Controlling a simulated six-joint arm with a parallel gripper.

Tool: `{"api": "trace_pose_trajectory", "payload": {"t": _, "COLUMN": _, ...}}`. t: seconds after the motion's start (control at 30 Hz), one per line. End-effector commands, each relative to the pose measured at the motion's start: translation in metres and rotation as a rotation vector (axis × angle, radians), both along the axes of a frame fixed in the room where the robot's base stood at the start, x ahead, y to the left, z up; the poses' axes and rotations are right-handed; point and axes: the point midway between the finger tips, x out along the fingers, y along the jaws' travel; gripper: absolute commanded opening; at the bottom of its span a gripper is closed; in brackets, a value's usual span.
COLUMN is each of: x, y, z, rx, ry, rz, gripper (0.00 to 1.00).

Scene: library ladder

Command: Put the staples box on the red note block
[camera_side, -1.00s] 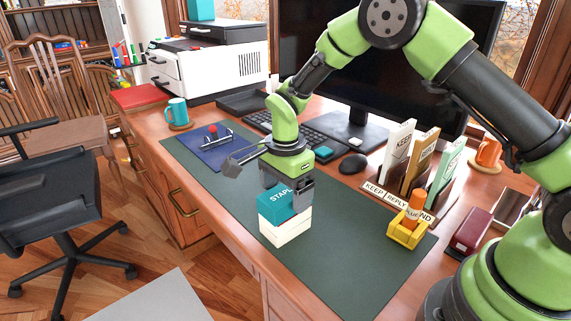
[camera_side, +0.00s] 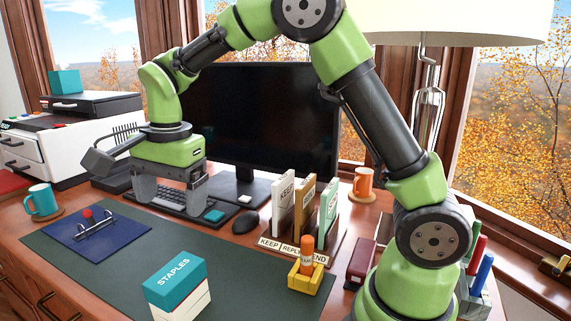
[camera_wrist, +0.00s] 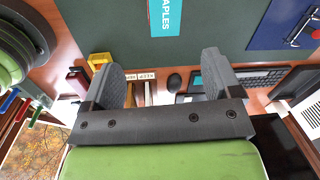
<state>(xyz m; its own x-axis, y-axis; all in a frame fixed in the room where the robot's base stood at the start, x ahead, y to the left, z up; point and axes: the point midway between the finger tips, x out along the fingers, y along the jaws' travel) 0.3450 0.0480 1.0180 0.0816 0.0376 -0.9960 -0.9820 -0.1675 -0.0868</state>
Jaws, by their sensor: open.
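The teal staples box (camera_side: 175,280) sits on top of a pale, white-sided block (camera_side: 188,308) at the front of the green desk mat, roughly level. In the wrist view the staples box (camera_wrist: 166,18) lies beyond my fingertips at the top edge, partly cut off. A thin red strip (camera_wrist: 151,12) shows along its left side, which looks like the red note block's top under it; little red shows in the side view. My gripper (camera_side: 170,200) is open and empty, raised behind the stack and apart from it. In the wrist view nothing is between the fingers (camera_wrist: 161,70).
A blue tray (camera_side: 95,236) with a red-knobbed metal piece lies left on the mat (camera_side: 110,282). A letter holder (camera_side: 300,243) and a yellow glue stand (camera_side: 304,278) stand right. Behind my gripper are the keyboard (camera_side: 170,201) and monitor (camera_side: 262,120). A teal mug (camera_side: 42,200) stands left.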

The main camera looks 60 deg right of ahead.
Motion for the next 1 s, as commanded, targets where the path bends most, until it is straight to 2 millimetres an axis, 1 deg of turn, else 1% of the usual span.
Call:
{"api": "trace_pose_trajectory", "payload": {"t": 0.03, "x": -0.013, "y": -0.004, "z": 0.019, "rx": 0.008, "ry": -0.047, "rz": 0.064, "gripper": 0.84}}
{"api": "trace_pose_trajectory", "payload": {"t": 0.1, "x": -0.033, "y": -0.007, "z": 0.041, "rx": 0.013, "ry": -0.111, "rz": 0.178, "gripper": 0.84}}
{"api": "trace_pose_trajectory", "payload": {"t": 0.17, "x": -0.052, "y": -0.010, "z": 0.057, "rx": 0.011, "ry": -0.168, "rz": 0.275, "gripper": 0.84}}
{"api": "trace_pose_trajectory", "payload": {"t": 0.2, "x": -0.066, "y": -0.012, "z": 0.066, "rx": 0.005, "ry": -0.207, "rz": 0.338, "gripper": 0.84}}
{"api": "trace_pose_trajectory", "payload": {"t": 0.27, "x": -0.086, "y": -0.014, "z": 0.077, "rx": -0.009, "ry": -0.267, "rz": 0.435, "gripper": 0.84}}
{"api": "trace_pose_trajectory", "payload": {"t": 0.3, "x": -0.100, "y": -0.016, "z": 0.082, "rx": -0.023, "ry": -0.307, "rz": 0.497, "gripper": 0.84}}
{"api": "trace_pose_trajectory", "payload": {"t": 0.37, "x": -0.121, "y": -0.018, "z": 0.088, "rx": -0.048, "ry": -0.367, "rz": 0.590, "gripper": 0.84}}
{"api": "trace_pose_trajectory", "payload": {"t": 0.4, "x": -0.134, "y": -0.019, "z": 0.090, "rx": -0.068, "ry": -0.405, "rz": 0.648, "gripper": 0.84}}
{"api": "trace_pose_trajectory", "payload": {"t": 0.5, "x": -0.163, "y": -0.020, "z": 0.090, "rx": -0.125, "ry": -0.489, "rz": 0.780, "gripper": 0.84}}
{"api": "trace_pose_trajectory", "payload": {"t": 0.6, "x": -0.184, "y": -0.021, "z": 0.086, "rx": -0.179, "ry": -0.549, "rz": 0.881, "gripper": 0.84}}
{"api": "trace_pose_trajectory", "payload": {"t": 0.7, "x": -0.196, "y": -0.021, "z": 0.082, "rx": -0.218, "ry": -0.587, "rz": 0.945, "gripper": 0.84}}
{"api": "trace_pose_trajectory", "payload": {"t": 0.77, "x": -0.200, "y": -0.021, "z": 0.080, "rx": -0.233, "ry": -0.599, "rz": 0.968, "gripper": 0.84}}
{"api": "trace_pose_trajectory", "payload": {"t": 1.0, "x": -0.202, "y": -0.021, "z": 0.079, "rx": -0.243, "ry": -0.605, "rz": 0.985, "gripper": 0.84}}
